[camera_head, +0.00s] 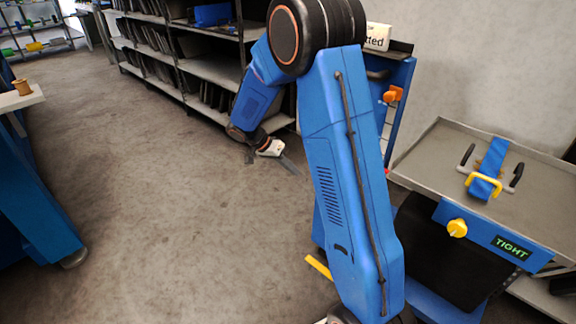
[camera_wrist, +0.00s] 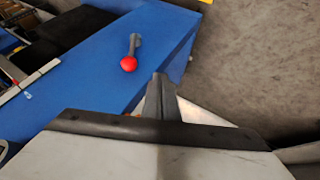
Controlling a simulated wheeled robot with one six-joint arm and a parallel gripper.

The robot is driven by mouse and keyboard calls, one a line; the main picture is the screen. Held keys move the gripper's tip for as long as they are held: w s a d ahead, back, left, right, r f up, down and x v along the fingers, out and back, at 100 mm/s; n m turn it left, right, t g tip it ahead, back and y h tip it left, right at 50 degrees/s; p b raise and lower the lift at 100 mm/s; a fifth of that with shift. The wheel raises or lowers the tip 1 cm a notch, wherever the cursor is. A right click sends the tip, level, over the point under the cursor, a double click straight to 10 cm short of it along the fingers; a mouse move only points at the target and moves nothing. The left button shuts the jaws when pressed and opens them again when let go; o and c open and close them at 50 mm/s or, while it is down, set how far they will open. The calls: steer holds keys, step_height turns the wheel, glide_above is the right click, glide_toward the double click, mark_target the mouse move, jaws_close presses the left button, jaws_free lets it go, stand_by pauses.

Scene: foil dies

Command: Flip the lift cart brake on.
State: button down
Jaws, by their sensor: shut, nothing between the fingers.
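The lift cart (camera_head: 410,175) stands at the right, with a grey tray top, blue front and black middle section. A yellow pedal-like bar (camera_head: 318,267) sticks out low beside my arm. In the wrist view, a lever with a red ball end (camera_wrist: 128,63) and grey shaft stands on a blue surface (camera_wrist: 85,80), which looks like the cart's base. I cannot tell which one is the brake or its setting. My gripper (camera_head: 290,166) is shut and empty, above the floor left of the cart. In the wrist view its fingertips (camera_wrist: 158,88) are apart from the red-ended lever.
A yellow knob (camera_head: 457,228) and a display (camera_head: 512,247) reading TIGHT are on the front. Dark shelving (camera_head: 205,68) stands behind, a blue bench (camera_head: 28,185) at left. Open floor lies between.

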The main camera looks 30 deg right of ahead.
steer(key=s+d+f, duration=0.3)
steer(key=s+d, duration=0.1)
steer(key=d, duration=0.1)
steer(key=shift+s, duration=0.2)
stand_by(0.5)
